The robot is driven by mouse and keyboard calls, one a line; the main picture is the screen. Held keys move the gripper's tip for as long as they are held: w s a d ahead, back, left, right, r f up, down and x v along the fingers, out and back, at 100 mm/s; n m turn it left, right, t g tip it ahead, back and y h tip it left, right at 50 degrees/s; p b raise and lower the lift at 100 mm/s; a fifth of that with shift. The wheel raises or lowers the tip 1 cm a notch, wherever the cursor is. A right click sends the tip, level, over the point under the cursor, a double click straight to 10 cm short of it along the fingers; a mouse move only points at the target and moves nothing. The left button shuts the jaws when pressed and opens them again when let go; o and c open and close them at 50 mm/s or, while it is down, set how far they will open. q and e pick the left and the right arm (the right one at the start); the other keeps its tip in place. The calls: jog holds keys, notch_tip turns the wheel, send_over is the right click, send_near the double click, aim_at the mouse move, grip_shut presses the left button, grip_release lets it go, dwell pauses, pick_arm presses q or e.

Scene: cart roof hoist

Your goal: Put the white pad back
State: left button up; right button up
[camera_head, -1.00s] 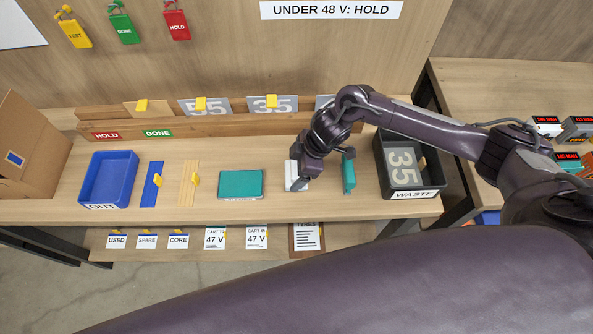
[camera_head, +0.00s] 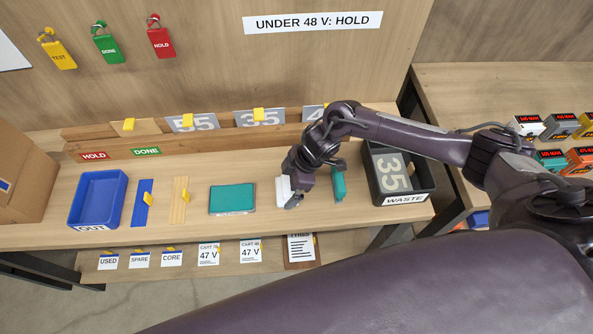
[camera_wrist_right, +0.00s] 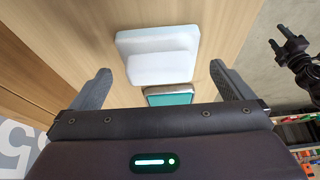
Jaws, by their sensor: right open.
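The white pad (camera_head: 282,191) lies on the bench between a flat teal block and an upright teal piece. In the right wrist view the white pad (camera_wrist_right: 158,52) shows as a raised block on a wider base. My right gripper (camera_head: 291,200) is open at the pad and hides part of it in the head view. In the wrist view its fingers (camera_wrist_right: 162,77) stand apart on either side, with the pad between and beyond them; I see no grip. A dark two-pronged gripper, seemingly my left (camera_wrist_right: 287,44), shows at the wrist view's upper right, prongs apart.
The flat teal block (camera_head: 232,199) lies left of the pad; the upright teal piece (camera_head: 339,185) stands close on its right. A black WASTE bin (camera_head: 404,199) is further right, a blue OUT tray (camera_head: 73,215) far left. A wooden rail with number plates runs behind.

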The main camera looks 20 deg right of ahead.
jog(key=b+v, duration=0.1)
jog(key=v, duration=0.9)
jog(key=shift+d+r, duration=0.2)
jog(key=shift+r, duration=0.05)
jog(key=shift+s, duration=0.1)
